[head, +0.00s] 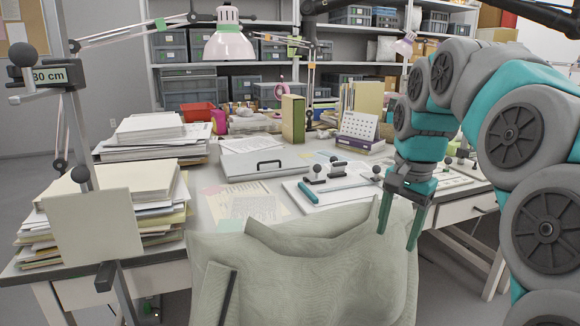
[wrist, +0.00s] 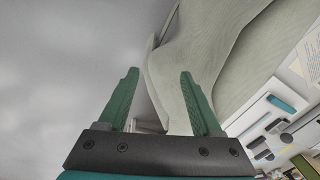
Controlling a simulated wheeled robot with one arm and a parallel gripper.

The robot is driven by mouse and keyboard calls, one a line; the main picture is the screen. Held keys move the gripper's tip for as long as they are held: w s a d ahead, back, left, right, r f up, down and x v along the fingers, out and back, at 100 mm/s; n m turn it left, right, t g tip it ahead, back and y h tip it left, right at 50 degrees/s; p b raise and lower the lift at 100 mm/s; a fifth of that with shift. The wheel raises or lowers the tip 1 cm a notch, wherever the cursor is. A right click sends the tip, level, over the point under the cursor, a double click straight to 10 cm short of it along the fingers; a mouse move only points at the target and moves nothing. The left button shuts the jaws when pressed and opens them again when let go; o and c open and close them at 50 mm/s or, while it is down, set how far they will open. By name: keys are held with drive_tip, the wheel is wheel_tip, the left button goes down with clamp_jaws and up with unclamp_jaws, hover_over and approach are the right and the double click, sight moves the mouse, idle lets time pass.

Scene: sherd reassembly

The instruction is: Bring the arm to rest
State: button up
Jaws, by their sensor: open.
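My gripper (head: 401,220) hangs from my arm at the right of the head view, with its green fingers pointing down. The fingers are apart and nothing is between them. They show in front of the right part of a large grey-green cloth-like bag or cover (head: 310,262) at the table's near edge. In the wrist view my gripper (wrist: 160,88) is also spread and empty, with the grey-green cover (wrist: 225,60) beyond its fingers. I cannot tell whether the fingers touch the cover.
The table (head: 160,248) holds paper stacks (head: 125,180), a grey case with a handle (head: 255,164), a white calendar (head: 363,126) and a white board with teal bar (head: 340,186). A lamp (head: 229,42) overhangs it. A stand with a pale plate (head: 95,226) is at left.

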drive_tip(key=s+a+f+n+g, duration=0.1)
drive_tip(key=s+f+n, duration=0.2)
drive_tip(key=s+f, duration=0.3)
drive_tip(key=s+a+f+n+g, duration=0.1)
drive_tip(key=s+f, duration=0.6)
drive_tip(key=s, duration=0.7)
drive_tip(key=s+a+f+n+g, duration=0.1)
drive_tip(key=s+a+f+n, duration=0.2)
drive_tip(key=s, duration=0.7)
wheel_tip(320, 180, down, 4)
drive_tip(key=n, duration=0.2)
drive_tip(key=shift+a+n, duration=0.15)
drive_tip(key=shift+n, duration=0.15)
